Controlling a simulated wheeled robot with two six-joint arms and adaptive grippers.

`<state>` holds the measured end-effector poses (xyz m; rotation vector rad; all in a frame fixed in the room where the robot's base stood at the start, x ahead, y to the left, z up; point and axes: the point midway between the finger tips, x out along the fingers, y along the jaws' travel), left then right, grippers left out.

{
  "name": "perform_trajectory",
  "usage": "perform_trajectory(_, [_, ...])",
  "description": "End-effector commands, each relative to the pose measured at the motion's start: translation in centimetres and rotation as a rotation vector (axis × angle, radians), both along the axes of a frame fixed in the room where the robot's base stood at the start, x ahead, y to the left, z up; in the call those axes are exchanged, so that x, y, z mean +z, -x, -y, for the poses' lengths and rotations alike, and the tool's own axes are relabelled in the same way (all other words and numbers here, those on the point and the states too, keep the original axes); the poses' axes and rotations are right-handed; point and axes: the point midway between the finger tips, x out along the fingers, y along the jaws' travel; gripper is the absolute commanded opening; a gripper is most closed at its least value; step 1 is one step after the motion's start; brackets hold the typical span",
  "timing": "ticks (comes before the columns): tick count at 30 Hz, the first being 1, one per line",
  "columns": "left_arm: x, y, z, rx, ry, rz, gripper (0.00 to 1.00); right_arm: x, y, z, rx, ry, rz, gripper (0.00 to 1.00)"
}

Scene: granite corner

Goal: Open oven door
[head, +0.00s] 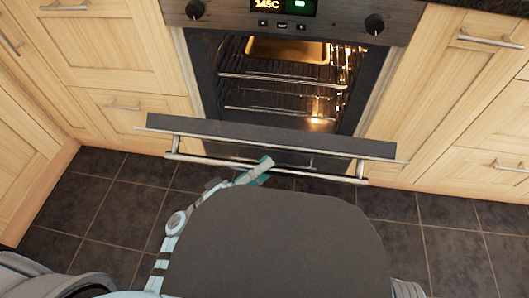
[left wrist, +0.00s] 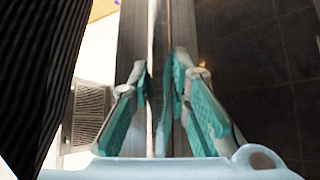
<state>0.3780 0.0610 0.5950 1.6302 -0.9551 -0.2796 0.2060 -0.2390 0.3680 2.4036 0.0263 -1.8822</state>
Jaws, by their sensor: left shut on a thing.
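The oven door (head: 270,137) is partly open, tilted out and down from the top. I look down on its dark top edge. The metal door handle (head: 205,161) runs along its outer side. My left gripper (head: 262,168) is at the handle near its middle, shut on it. In the left wrist view the teal-padded fingers (left wrist: 163,95) stand on both sides of the handle bar (left wrist: 158,60). The lit oven cavity (head: 285,80) shows wire racks and a golden tray. My right gripper is not in view.
The control panel (head: 330,22) above has two knobs and a lit display. Wooden cabinets with drawers (head: 125,105) flank the oven on both sides. The dark tiled floor (head: 110,195) is open in front. My own grey body fills the lower middle.

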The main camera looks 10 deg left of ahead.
Motion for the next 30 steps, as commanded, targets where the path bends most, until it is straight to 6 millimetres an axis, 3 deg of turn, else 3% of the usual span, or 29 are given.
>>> perform_trajectory(9, [-0.1,0.1,0.0,-0.002,0.000,-0.001,0.00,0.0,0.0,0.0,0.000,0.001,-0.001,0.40])
perform_trajectory(10, [-0.1,0.1,0.0,-0.002,0.000,-0.001,0.19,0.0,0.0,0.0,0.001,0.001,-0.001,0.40])
perform_trajectory(14, [-0.1,0.1,0.0,-0.002,0.001,-0.001,0.38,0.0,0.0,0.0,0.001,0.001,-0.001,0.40])
perform_trajectory(23, [-0.1,0.2,-0.1,0.000,0.000,-0.001,0.38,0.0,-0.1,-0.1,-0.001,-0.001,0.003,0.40])
perform_trajectory(30, [-1.6,2.9,-3.1,-0.002,-0.003,-0.006,0.38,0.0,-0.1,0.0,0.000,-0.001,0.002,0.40])
